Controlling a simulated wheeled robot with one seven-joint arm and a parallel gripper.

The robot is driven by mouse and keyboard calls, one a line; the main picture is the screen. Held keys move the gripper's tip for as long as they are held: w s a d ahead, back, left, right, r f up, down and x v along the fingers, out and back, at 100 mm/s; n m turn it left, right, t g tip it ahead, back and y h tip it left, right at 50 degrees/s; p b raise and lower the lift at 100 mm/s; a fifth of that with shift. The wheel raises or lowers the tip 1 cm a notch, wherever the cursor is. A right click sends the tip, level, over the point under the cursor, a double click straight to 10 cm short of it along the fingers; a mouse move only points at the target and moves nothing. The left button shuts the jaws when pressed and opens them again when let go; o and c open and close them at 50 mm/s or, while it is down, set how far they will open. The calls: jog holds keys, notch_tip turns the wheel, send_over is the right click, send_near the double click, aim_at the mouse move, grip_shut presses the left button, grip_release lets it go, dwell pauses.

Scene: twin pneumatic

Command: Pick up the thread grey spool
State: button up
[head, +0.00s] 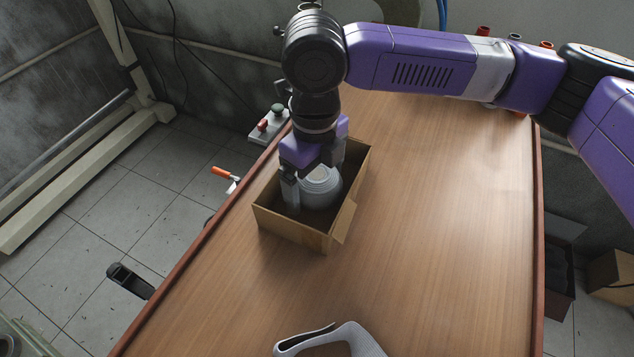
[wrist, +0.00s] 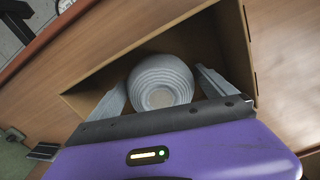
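The grey thread spool (head: 321,188) is pale, ridged and rounded, and sits inside an open cardboard box (head: 291,233) on the table. In the wrist view the spool (wrist: 160,80) shows its ringed end with a lighter round centre. My gripper (head: 315,184) reaches down into the box with one finger on each side of the spool. In the wrist view my gripper (wrist: 161,82) is open, with narrow gaps seeming to show between the fingers and the spool. The spool's lower part is hidden in the box.
The box walls (wrist: 237,48) stand close around the fingers. A box flap (head: 343,222) sticks out at the right corner. A grey curved object (head: 345,338) lies at the table's near edge. A box with red and green buttons (head: 268,126) is at the left edge. The wooden table (head: 440,220) is clear to the right.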

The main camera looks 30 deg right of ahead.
jog(key=c, duration=1.2)
jog(key=shift+r, duration=0.1)
jog(key=shift+c, duration=0.2)
